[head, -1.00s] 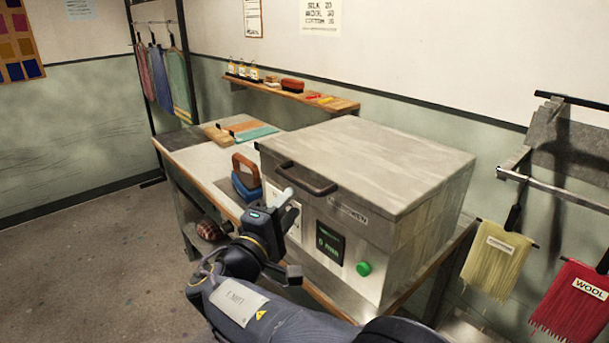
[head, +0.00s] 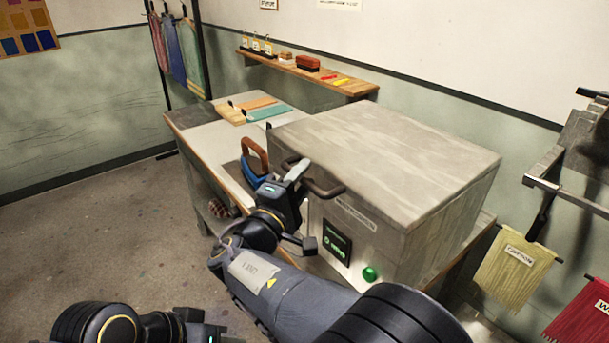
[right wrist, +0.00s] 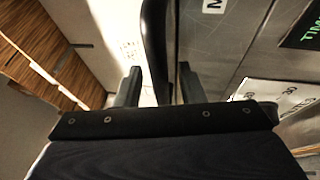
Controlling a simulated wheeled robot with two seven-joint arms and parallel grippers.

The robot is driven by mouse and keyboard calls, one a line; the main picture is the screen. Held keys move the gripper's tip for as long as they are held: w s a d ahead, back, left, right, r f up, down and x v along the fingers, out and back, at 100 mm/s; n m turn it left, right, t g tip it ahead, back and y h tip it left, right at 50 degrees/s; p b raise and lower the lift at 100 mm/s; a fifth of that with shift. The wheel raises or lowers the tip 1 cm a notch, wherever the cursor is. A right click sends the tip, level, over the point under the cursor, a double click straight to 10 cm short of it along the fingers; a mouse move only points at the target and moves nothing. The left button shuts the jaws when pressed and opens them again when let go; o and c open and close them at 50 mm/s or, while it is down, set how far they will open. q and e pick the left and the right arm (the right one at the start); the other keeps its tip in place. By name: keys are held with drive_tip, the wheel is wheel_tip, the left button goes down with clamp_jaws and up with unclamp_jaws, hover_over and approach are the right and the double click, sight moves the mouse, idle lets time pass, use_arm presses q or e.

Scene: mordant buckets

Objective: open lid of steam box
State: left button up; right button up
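The steam box (head: 395,215) is a large grey metal box on the bench, and its flat lid (head: 400,150) lies closed on top. The lid's dark bar handle (head: 325,190) sticks out at the front edge; it also shows in the right wrist view (right wrist: 154,40). My right gripper (head: 298,172) is at the handle, partly covering it. In the right wrist view, its two fingers (right wrist: 158,86) stand apart with the handle between them and gaps beside it. My left arm shows at the bottom left; its gripper's fingers are outside the picture.
A blue iron with a wooden handle (head: 252,168) stands left of the box, close to my right gripper. A green button (head: 370,273) and a display (head: 337,243) are on the box front. Behind are a wall shelf (head: 300,70) and coloured strips (head: 268,111). A rack (head: 570,190) stands right.

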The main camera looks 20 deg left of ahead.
drive_tip(key=shift+w, duration=0.1)
clamp_jaws()
use_arm(q)
drive_tip(key=shift+w, duration=0.1)
